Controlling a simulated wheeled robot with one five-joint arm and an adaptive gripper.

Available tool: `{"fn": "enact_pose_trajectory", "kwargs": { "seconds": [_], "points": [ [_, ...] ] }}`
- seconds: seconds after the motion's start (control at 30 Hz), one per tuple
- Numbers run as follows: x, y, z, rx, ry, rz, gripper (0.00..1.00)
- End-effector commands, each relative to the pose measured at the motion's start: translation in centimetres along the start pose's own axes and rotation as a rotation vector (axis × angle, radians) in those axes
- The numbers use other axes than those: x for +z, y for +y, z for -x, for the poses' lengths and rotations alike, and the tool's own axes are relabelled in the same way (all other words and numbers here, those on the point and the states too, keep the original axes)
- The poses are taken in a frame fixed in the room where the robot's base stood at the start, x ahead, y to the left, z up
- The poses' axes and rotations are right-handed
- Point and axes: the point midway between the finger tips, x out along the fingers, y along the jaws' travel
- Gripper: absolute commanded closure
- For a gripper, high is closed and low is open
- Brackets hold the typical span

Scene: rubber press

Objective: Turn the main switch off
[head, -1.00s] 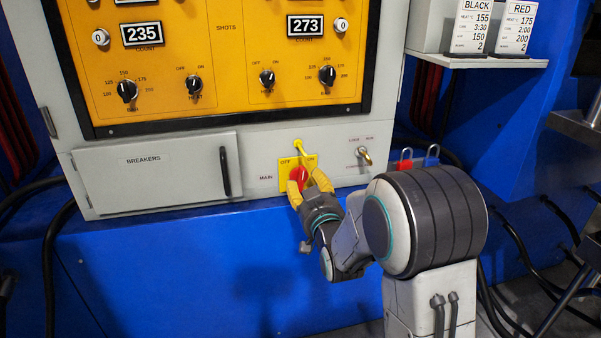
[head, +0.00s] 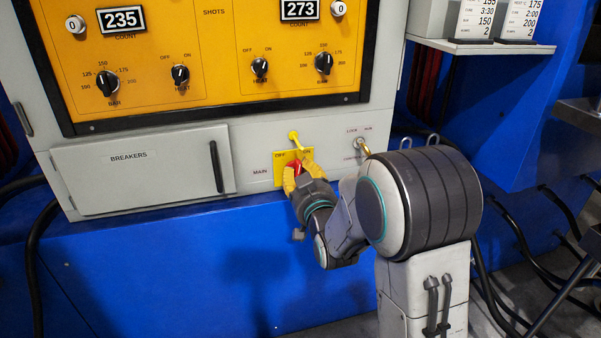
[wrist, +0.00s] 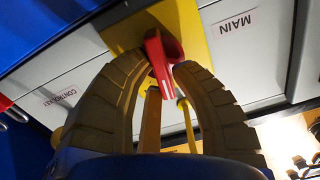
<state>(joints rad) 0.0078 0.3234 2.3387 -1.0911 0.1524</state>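The main switch (head: 296,168) is a red handle on a yellow plate (head: 280,156) marked OFF at left and ON at right, low on the grey panel beside the word MAIN. My gripper (head: 298,172) has its yellow fingers on either side of the handle and partly hides it. In the wrist view, the red handle (wrist: 160,60) sits between the two ribbed fingertips (wrist: 162,68), which appear closed against its sides. The handle's exact angle is hard to tell behind the fingers.
A yellow toggle-like piece (head: 294,137) stands at the plate's top edge. A key switch (head: 362,146) is to the right, and the breakers door (head: 140,168) is to the left. Orange panels with knobs are above; a shelf (head: 480,47) with cards is at upper right.

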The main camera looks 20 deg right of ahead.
Motion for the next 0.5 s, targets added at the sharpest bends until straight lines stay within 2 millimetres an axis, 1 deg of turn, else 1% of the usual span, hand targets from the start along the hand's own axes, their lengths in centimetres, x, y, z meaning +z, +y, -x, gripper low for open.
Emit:
{"fn": "enact_pose_trajectory", "kwargs": {
  "seconds": [0.03, 0.2, 0.23, 0.5],
  "points": [
    [0.00, -0.01, -0.01, 0.000, 0.000, 0.000, 0.84],
    [-0.04, -0.04, -0.01, -0.001, 0.001, 0.000, 0.99],
    [-0.05, -0.05, -0.01, -0.001, 0.001, 0.000, 1.00],
    [-0.13, -0.11, -0.02, -0.002, 0.003, 0.006, 1.00]
  ]
}}
